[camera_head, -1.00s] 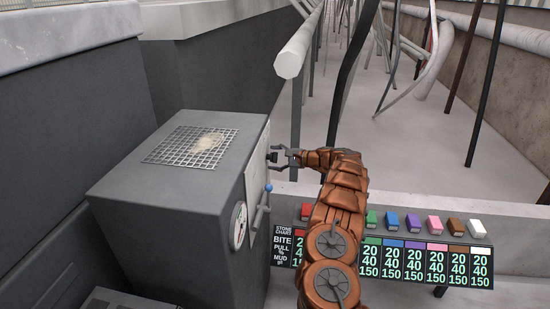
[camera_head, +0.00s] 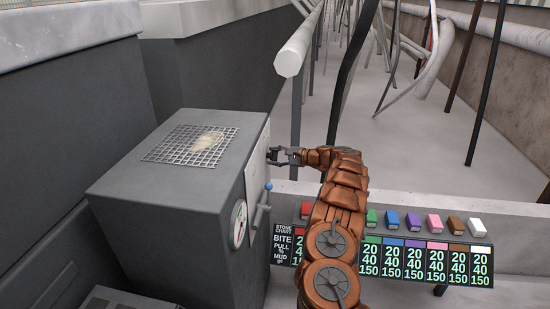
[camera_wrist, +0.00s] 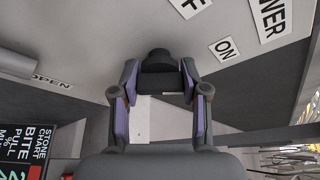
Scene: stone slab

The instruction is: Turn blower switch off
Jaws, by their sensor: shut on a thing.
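The blower switch is a small black knob (camera_wrist: 158,75) on the grey panel of the box-shaped machine (camera_head: 170,220). In the wrist view it sits between the two fingers of my gripper (camera_wrist: 159,82), and they are shut on it. A small "ON" label (camera_wrist: 224,48) is to the right of the knob. Another label ending in "F" (camera_wrist: 190,6) is above it, cut off by the frame edge. In the head view my gripper (camera_head: 275,156) is at the machine's right side, and the knob is too small to make out.
A blue-tipped lever (camera_head: 267,188) and a round gauge (camera_head: 239,223) are on the same side, close below my gripper. A metal grate (camera_head: 180,146) tops the machine. A stone chart board (camera_head: 400,262) with coloured blocks is to the right.

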